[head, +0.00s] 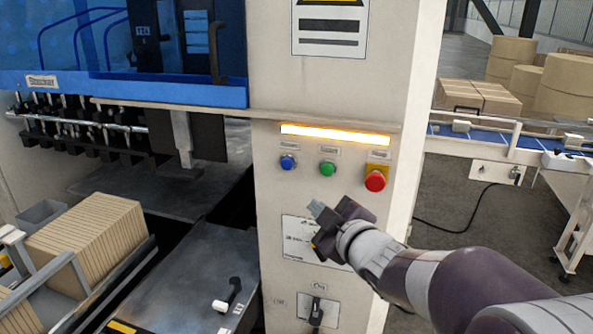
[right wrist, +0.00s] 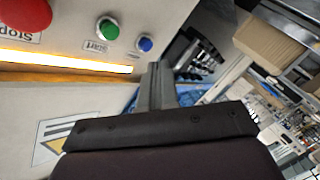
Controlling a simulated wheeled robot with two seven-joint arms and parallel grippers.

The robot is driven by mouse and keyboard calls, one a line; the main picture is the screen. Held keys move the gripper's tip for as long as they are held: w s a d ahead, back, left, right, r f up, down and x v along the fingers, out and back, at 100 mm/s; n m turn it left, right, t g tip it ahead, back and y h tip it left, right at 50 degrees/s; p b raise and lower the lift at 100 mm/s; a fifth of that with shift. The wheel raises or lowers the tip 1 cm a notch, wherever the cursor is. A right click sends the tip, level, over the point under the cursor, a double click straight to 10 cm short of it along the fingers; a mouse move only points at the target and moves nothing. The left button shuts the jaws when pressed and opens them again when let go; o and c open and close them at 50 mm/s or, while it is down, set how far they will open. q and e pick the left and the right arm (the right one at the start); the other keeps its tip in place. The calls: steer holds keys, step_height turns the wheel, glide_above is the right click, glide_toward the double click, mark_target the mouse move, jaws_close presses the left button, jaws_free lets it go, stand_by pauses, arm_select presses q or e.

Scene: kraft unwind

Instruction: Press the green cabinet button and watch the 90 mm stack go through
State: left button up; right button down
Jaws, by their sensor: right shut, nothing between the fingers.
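The green button (head: 327,168) sits on the white cabinet front (head: 270,225), between a blue button (head: 288,162) and a red stop button (head: 375,181). In the right wrist view the green button (right wrist: 107,28) shows above the shut fingers, apart from them. My right gripper (head: 315,209) is shut and empty, below the green button and in front of the cabinet. The brown stack (head: 88,243) of thin upright sheets sits in a holder at the lower left. My left gripper is in neither view.
A lit amber strip (head: 335,134) runs above the buttons. A blue-framed machine guard (head: 170,88) overhangs a dark bed at left. A key switch (head: 317,310) sits low on the cabinet. At right are a conveyor (head: 480,140) and brown rolls (head: 560,95).

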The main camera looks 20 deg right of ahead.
mark_target(327, 170)
steer(key=shift+n+t+y, duration=0.4)
steer(key=shift+n+y, duration=0.2)
steer(key=shift+n, duration=0.2)
steer(key=w+d, duration=0.1)
steer(key=w, duration=0.1)
steer(key=w+d+r+p, duration=0.1)
steer(key=w+d, duration=0.1)
steer(key=w, duration=0.1)
steer(key=w+d+p, duration=0.1)
steer(key=w, duration=0.1)
steer(key=shift+w+d+r, duration=0.2)
steer(key=shift+d, duration=0.05)
stand_by(1.7)
steer(key=shift+w+d, duration=0.25)
steer(key=shift+w, duration=0.1)
